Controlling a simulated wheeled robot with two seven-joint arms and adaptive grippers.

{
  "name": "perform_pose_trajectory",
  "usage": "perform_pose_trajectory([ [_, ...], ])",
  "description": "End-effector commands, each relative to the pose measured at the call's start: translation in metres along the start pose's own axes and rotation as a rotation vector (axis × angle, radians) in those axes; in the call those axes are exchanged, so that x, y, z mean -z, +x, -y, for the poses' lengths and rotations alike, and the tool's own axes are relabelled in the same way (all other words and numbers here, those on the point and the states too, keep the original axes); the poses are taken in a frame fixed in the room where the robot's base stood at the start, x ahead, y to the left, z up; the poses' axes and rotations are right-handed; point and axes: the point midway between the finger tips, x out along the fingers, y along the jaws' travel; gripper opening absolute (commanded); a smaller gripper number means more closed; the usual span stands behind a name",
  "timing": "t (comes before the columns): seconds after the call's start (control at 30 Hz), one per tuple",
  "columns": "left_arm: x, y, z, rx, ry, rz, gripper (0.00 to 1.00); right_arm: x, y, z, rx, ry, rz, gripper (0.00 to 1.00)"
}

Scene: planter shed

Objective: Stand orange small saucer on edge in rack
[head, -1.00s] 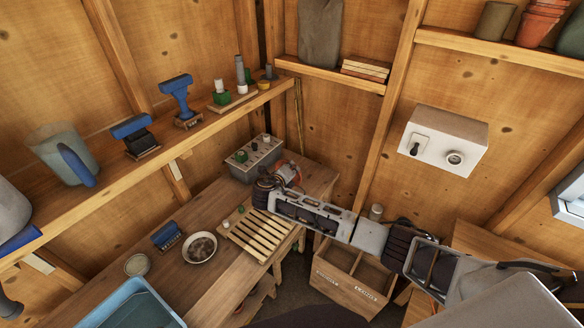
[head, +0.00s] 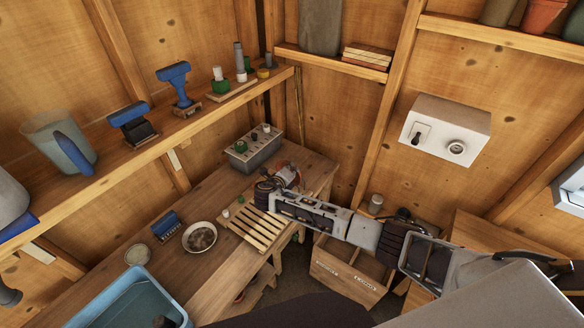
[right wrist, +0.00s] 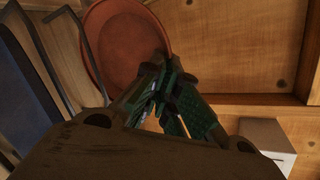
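The orange saucer (right wrist: 125,45) fills the top middle of the right wrist view, its round face towards the camera. In the head view only a small orange part (head: 291,170) shows behind my right gripper (head: 266,187). In the right wrist view the green-padded fingers of my right gripper (right wrist: 167,72) are drawn together at the saucer's right rim and appear to pinch it. A bent grey wire (right wrist: 92,60), which looks like part of the rack, stands left of the saucer. Whether the saucer touches it I cannot tell. My left gripper is not in view.
A grey box with knobs (head: 254,152) stands behind my right gripper on the wooden bench (head: 190,270). A slatted wooden board (head: 254,231), a bowl (head: 199,237) and a blue brush (head: 166,228) lie nearer. A blue basin (head: 95,308) is at front left.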

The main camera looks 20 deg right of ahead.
Motion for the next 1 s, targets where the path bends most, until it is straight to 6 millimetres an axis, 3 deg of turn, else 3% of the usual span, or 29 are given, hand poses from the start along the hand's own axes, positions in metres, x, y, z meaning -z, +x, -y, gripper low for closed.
perform_pose_trajectory([
  [0.3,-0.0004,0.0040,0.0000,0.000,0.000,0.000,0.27,0.0066,0.0046,-0.0105,-0.001,0.000,0.000,0.00],
  [1.0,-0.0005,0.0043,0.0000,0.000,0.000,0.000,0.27,0.0075,0.0052,-0.0116,0.000,0.000,0.000,0.00],
])
